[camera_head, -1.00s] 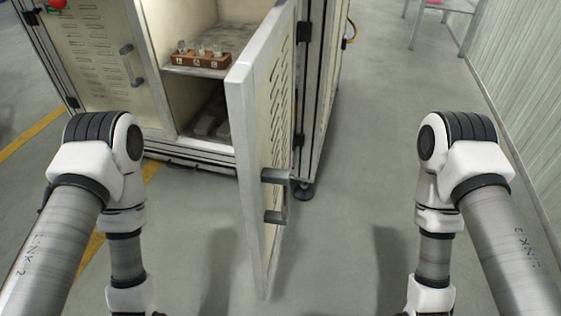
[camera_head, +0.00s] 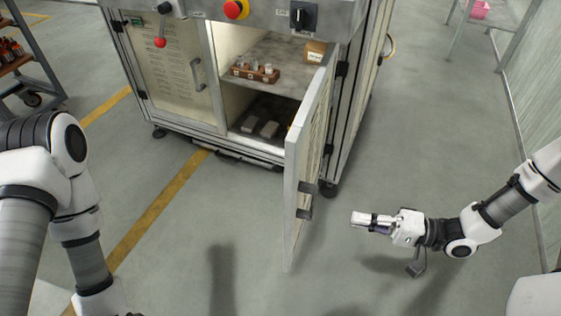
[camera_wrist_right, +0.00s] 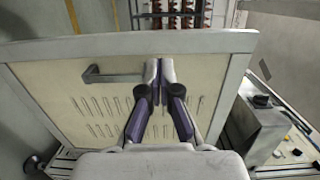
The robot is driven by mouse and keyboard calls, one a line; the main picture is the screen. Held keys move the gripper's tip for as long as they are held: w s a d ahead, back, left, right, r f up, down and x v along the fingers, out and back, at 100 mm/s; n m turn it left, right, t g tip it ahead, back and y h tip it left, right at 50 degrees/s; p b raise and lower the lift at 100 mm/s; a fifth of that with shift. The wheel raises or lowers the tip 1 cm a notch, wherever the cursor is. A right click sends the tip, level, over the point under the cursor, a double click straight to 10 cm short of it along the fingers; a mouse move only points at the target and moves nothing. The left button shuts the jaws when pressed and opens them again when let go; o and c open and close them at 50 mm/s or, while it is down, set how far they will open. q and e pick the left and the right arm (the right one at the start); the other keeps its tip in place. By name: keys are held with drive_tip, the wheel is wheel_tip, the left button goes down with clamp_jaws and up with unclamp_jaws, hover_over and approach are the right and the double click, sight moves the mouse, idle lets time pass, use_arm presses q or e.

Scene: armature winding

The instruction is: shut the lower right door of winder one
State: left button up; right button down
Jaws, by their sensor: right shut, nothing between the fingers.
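The lower right door (camera_head: 294,202) of the winder stands wide open in the head view, swung out toward me from its hinges on the cabinet's right edge. Its grey handle (camera_head: 306,199) is on the face turned to the right. My right gripper (camera_head: 355,218) is shut and empty, to the right of the door and apart from it in this view. In the right wrist view the shut fingers (camera_wrist_right: 160,62) point at the slotted door face (camera_wrist_right: 80,75), beside the handle (camera_wrist_right: 112,76). My left arm shows at the left, but its gripper is out of view.
The open compartment holds a wooden block with small jars (camera_head: 255,73), a small box (camera_head: 316,51) and grey pieces below. The left door (camera_head: 165,70) is shut. Red knobs and a black switch (camera_head: 301,16) sit above. The floor right of the door is clear.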

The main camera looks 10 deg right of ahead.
wheel_tip(320, 180, up, 4)
drive_tip(key=d+t, duration=0.1)
drive_tip(key=d, duration=0.1)
drive_tip(key=b, duration=0.3)
approach(295, 188)
drive_tip(key=shift+m, duration=0.4)
drive_tip(key=b+x, duration=0.2)
drive_tip(key=x, duration=0.5)
drive_tip(key=shift+f, duration=0.2)
drive_tip(key=shift+w+a+r, duration=0.1)
use_arm(q)
drive_tip(key=f, duration=0.3)
drive_tip(key=shift+w+d, duration=0.1)
drive_tip(key=shift+w, duration=0.15)
